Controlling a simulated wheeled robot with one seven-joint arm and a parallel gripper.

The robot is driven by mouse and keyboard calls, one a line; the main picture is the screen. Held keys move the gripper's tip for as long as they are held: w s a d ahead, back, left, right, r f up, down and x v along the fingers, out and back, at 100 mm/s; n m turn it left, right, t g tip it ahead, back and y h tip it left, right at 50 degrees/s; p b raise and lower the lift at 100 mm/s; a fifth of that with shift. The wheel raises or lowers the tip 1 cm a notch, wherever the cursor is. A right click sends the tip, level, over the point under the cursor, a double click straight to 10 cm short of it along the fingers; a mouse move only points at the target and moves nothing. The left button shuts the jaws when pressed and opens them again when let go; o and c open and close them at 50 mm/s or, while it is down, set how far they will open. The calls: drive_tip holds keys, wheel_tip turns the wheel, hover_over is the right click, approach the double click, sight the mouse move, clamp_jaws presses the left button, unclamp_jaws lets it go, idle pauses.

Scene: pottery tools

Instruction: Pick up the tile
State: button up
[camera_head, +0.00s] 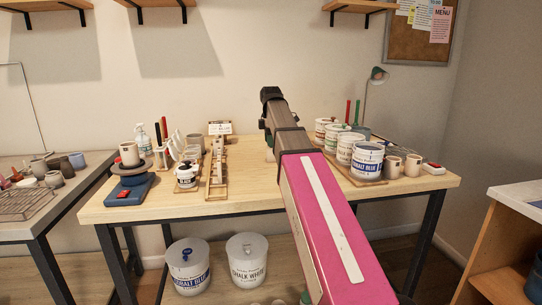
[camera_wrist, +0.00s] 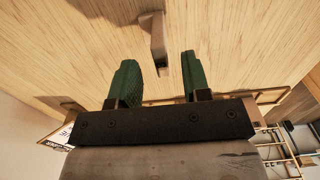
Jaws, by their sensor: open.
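In the wrist view, a narrow grey-brown piece (camera_wrist: 157,42) stands up from the wooden tabletop and casts a shadow to its left. It looks like the tile, seen nearly edge-on, but I cannot be certain. My gripper (camera_wrist: 158,62) is open, with its two green fingers apart. The piece shows between and just beyond the fingertips; no contact is visible. In the head view my gripper (camera_head: 268,142) is over the middle of the table, largely hidden by my own arm, and I cannot make out the piece there.
The wooden table (camera_head: 255,178) has bare room around its middle. A wooden rack (camera_head: 217,172) and a small sign (camera_head: 220,128) stand to the left. Paint buckets (camera_head: 367,160) and cups (camera_head: 412,165) stand to the right. A blue-based stand (camera_head: 130,190) is at the left end.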

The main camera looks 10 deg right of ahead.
sight(271, 162)
drive_tip(key=shift+d+f, duration=0.1)
drive_tip(key=shift+f, duration=2.25)
clamp_jaws()
drive_tip(key=shift+r, duration=0.1)
